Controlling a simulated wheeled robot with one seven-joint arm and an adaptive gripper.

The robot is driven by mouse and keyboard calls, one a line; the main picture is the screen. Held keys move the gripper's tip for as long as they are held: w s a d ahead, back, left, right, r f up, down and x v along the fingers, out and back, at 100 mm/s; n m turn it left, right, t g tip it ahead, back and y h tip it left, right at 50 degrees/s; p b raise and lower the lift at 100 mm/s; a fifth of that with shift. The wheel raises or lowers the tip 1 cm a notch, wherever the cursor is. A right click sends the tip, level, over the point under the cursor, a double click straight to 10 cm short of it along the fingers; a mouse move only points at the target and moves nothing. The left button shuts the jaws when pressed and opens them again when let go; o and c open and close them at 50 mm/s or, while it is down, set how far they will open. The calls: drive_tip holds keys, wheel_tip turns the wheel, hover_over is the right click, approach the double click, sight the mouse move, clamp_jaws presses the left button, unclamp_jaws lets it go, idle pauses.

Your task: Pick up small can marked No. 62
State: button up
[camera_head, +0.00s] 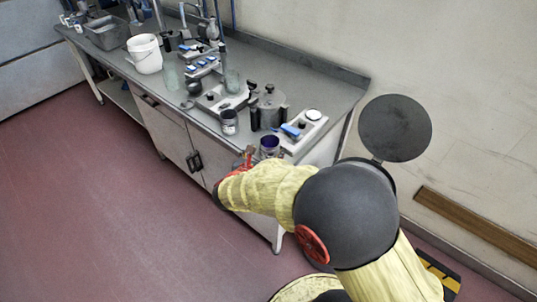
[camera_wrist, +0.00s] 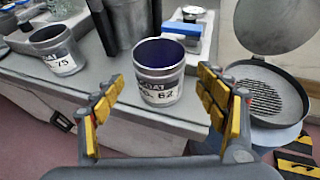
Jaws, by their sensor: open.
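The small can marked No. 62 (camera_wrist: 160,75) stands upright near the front edge of the bench in the wrist view. It is silver with a dark blue inside, an open top and a white label reading 62. It also shows in the head view (camera_head: 270,146), partly hidden by my arm. My gripper (camera_wrist: 160,106) is open, with its yellow-padded fingers on either side of the can's near side. The fingers look apart from the can. In the head view my gripper (camera_head: 246,160) is mostly hidden behind my arm's yellow sleeve.
A similar can marked 75 (camera_wrist: 57,50) stands to the left, also in the head view (camera_head: 229,122). A dark pot (camera_head: 268,107) stands behind can 62. A scale (camera_head: 305,127) is at the right. A white bucket (camera_head: 145,54) stands farther left. The floor before the bench is clear.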

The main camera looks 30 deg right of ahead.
sight(273, 145)
drive_tip(key=b+x, duration=0.1)
drive_tip(key=x, duration=0.1)
drive_tip(key=b+x, duration=0.1)
drive_tip(key=x, duration=0.1)
drive_tip(key=shift+d+f, duration=0.1)
drive_tip(key=shift+f, duration=0.4)
drive_tip(key=shift+w+d, duration=0.3)
drive_tip(key=shift+w, duration=0.05)
drive_tip(key=c, duration=0.3)
drive_tip(key=c, duration=1.1)
